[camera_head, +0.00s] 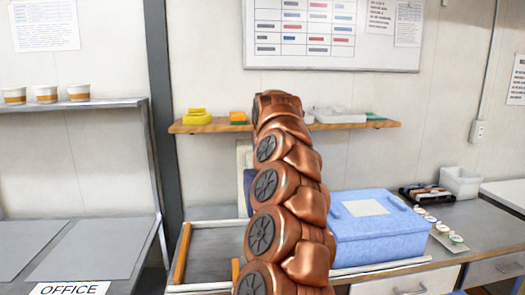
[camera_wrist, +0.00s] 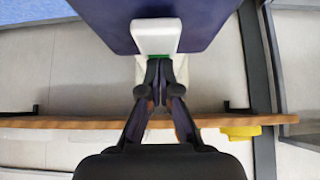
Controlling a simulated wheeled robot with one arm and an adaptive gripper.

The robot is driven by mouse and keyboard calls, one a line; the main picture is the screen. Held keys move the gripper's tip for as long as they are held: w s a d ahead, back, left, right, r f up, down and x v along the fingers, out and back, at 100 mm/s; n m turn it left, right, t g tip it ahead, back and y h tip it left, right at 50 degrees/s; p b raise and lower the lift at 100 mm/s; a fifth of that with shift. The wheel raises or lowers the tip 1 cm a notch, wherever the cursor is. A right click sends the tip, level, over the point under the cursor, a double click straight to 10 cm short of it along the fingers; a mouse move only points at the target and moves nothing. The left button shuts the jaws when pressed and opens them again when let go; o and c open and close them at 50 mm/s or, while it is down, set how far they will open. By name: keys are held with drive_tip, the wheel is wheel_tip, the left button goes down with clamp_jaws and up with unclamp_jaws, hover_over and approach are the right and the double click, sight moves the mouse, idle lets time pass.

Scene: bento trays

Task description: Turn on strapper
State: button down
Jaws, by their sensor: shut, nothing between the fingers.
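The strapper appears to be the dark blue body (camera_wrist: 160,22) with a white block (camera_wrist: 156,36) on it in the wrist view. A narrow green strip (camera_wrist: 157,56) shows at the block's edge, perhaps a switch. My gripper (camera_wrist: 160,68) is shut and empty, its fingertips right at the green strip; I cannot tell whether they touch it. In the head view my copper arm hides the gripper and most of the strapper; only a cream panel (camera_head: 243,157) and a dark blue edge (camera_head: 248,190) show left of the arm.
A wooden shelf (camera_head: 219,127) holds a yellow item (camera_head: 195,117) and white trays (camera_head: 338,115). A blue box (camera_head: 378,238) stands right of my arm. Small round items (camera_head: 432,219) and a white bin (camera_head: 460,182) are on the right counter. Cups (camera_head: 46,94) stand on the left shelf.

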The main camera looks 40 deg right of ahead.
drive_tip(key=shift+w+b, duration=0.1)
drive_tip(key=shift+b, duration=0.2)
drive_tip(key=shift+s+a+r+b, duration=0.15)
drive_tip(key=shift+s+a+b, duration=0.3)
drive_tip(key=shift+s+b, duration=0.4)
drive_tip(key=shift+w, duration=0.15)
drive_tip(key=shift+r+p, duration=0.5)
drive_tip(key=shift+r, duration=0.1)
drive_tip(key=r+p, duration=0.3)
drive_tip(key=shift+w+d+r, duration=0.25)
drive_tip(key=shift+w, duration=0.05)
drive_tip(key=b+v, duration=0.1)
drive_tip(key=v, duration=0.8)
drive_tip(key=shift+r, duration=0.3)
